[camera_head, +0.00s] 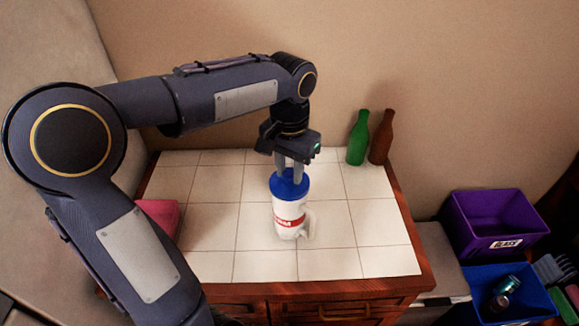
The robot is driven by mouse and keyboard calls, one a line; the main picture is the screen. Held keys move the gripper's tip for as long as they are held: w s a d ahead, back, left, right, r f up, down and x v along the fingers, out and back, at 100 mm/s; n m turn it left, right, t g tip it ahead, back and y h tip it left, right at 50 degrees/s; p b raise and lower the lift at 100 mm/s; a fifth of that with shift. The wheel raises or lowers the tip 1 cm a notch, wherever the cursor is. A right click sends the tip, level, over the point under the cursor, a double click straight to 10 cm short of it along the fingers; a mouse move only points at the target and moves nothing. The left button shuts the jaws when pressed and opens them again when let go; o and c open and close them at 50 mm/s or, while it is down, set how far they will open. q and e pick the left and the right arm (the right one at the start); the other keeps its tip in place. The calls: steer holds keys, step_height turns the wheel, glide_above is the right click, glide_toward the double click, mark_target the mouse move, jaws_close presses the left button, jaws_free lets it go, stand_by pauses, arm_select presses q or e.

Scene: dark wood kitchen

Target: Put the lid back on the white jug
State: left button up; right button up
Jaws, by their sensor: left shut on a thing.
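The white jug (287,215) with a red label stands upright on the tiled counter (345,262), its handle to the right. The blue lid (289,187) is at the top of the jug. My left gripper (290,174) points straight down from above, its fingers shut on the lid. Whether the lid is seated on the rim or held just above it I cannot tell.
A green bottle (358,140) and a brown bottle (381,140) stand at the back right of the counter. A pink object (160,214) lies at the left, partly behind my arm. Purple (497,222) and blue (528,290) bins stand to the right. Tiles around the jug are clear.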

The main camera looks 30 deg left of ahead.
stand_by(0.3)
arm_select(q)
steer(key=o, duration=1.5)
steer(key=shift+r+p, duration=3.25)
steer(key=shift+r, duration=0.3)
steer(key=shift+c, duration=0.5)
jaws_close()
